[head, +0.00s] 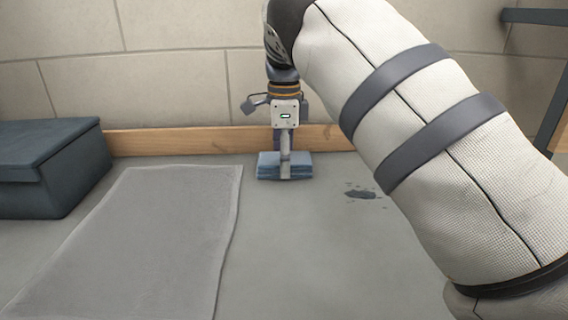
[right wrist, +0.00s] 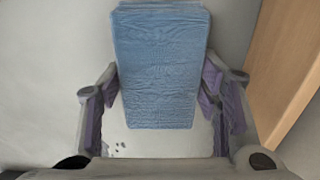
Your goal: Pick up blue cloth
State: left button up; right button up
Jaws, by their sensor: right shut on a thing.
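The blue cloth (head: 267,167) is a folded, flat-sided block at the back of the grey floor, near the wooden skirting. My right gripper (head: 285,155) points down over it and is shut on it. In the right wrist view the ribbed blue cloth (right wrist: 160,65) reaches in between the two purple-padded fingers of my right gripper (right wrist: 163,95). I cannot tell whether the cloth still touches the floor. My left gripper is not in view.
A dark lidded box (head: 45,165) stands at the left by the wall. A grey translucent sheet (head: 140,240) lies flat in front of it. A dark wet spot (head: 361,194) is on the floor right of the cloth. The wooden skirting (head: 180,141) runs close behind the cloth.

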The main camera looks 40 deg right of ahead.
notch_tip(320, 180, up, 3)
jog(key=shift+w, duration=0.1)
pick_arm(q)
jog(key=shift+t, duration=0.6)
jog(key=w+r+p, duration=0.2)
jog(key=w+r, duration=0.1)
pick_arm(e)
jog(key=s+a+r, duration=0.8)
jog(key=a+r, duration=0.2)
jog(key=a, duration=0.1)
jog(key=shift+s, duration=0.4)
